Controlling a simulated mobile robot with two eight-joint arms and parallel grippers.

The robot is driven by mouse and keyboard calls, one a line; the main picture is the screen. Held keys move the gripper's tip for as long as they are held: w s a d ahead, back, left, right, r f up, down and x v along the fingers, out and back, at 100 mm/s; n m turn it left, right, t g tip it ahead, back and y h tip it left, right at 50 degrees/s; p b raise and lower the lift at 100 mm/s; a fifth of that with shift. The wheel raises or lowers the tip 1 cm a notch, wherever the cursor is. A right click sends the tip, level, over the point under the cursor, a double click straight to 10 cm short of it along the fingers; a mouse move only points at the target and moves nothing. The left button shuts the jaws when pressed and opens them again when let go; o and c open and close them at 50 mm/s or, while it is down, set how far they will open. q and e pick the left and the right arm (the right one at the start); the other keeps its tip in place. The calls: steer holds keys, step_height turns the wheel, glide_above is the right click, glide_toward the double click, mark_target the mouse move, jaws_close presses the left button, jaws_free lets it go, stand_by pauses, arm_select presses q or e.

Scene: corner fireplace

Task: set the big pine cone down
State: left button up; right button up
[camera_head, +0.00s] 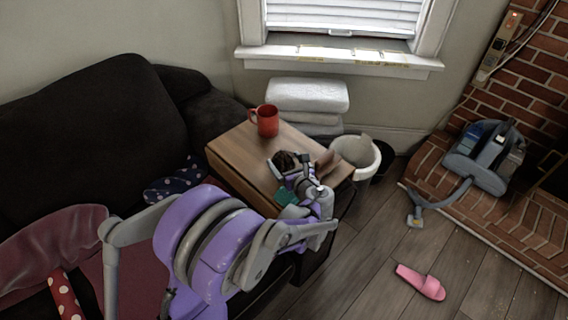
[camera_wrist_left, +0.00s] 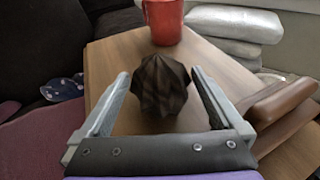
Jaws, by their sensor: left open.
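The big pine cone (camera_wrist_left: 160,86), dark brown and ridged, stands on the wooden side table (camera_head: 236,157). In the wrist view it sits between the two fingers of my left gripper (camera_wrist_left: 158,90), with a gap on each side. The fingers are open and do not appear to touch it. In the head view the pine cone (camera_head: 284,161) shows just beyond my left gripper (camera_head: 291,172), which partly hides it. My right gripper is not in view.
A red mug (camera_head: 266,121) stands on the table behind the cone. A brown wooden object (camera_wrist_left: 284,100) lies to the right. A white bin (camera_head: 366,158) stands beside the table, and a dark sofa (camera_head: 80,120) is to the left. The table's left part is clear.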

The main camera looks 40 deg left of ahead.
arm_select(q)
steer(key=shift+c, duration=0.2)
steer(key=c, duration=1.4)
steer(key=shift+c, duration=0.2)
steer(key=shift+r, duration=0.15)
